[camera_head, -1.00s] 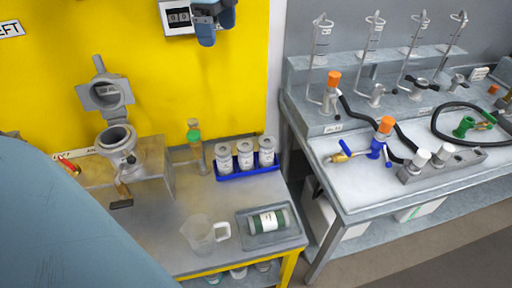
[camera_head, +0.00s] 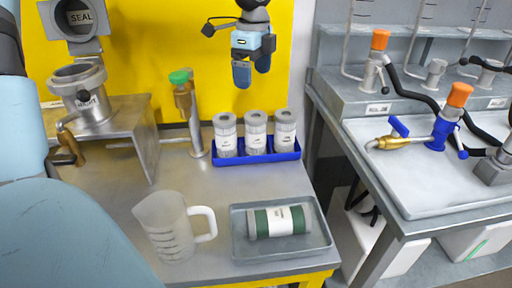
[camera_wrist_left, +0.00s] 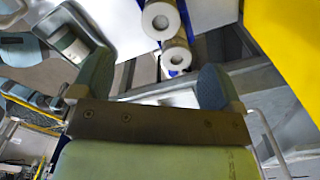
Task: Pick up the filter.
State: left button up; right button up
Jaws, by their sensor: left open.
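A green cylindrical filter with a white label band (camera_head: 279,222) lies on its side in a grey metal tray (camera_head: 238,246) at the front of the bench. Three grey, white-labelled cylinders (camera_head: 256,131) stand upright in a blue rack (camera_head: 230,160) behind the tray. My left gripper (camera_head: 252,73) is open and empty, its fingers pointing down above and behind the rack in the head view. In the left wrist view, two cylinder tops (camera_wrist_left: 177,56) show beyond the open fingers. The labelled filter (camera_wrist_left: 72,45) lies off to the upper left there. My right gripper is not in view.
A clear measuring jug (camera_head: 165,228) stands left of the tray. A green-capped valve post (camera_head: 188,105) and a metal housing with an open SEAL lid (camera_head: 82,92) stand further left. The right bench (camera_head: 400,170) carries hoses and orange-capped valves.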

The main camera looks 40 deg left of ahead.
aim_at(254, 115)
pick_arm(q)
notch_tip(254, 115, down, 4)
jog(key=shift+s+r+b, duration=0.1)
jog(key=shift+r+b, duration=0.15)
jog(key=shift+b, duration=0.15)
notch_tip(254, 115, down, 5)
jog(key=shift+r+b, duration=0.2)
jog(key=shift+b, duration=0.35)
jog(key=shift+w+f+b, duration=0.2)
jog(key=shift+f+b, duration=0.75)
jog(key=shift+f, duration=2.15)
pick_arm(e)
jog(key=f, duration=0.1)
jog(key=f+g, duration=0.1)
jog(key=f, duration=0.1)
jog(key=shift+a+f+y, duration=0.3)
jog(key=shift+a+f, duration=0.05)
pick_arm(q)
jog(key=c, duration=1)
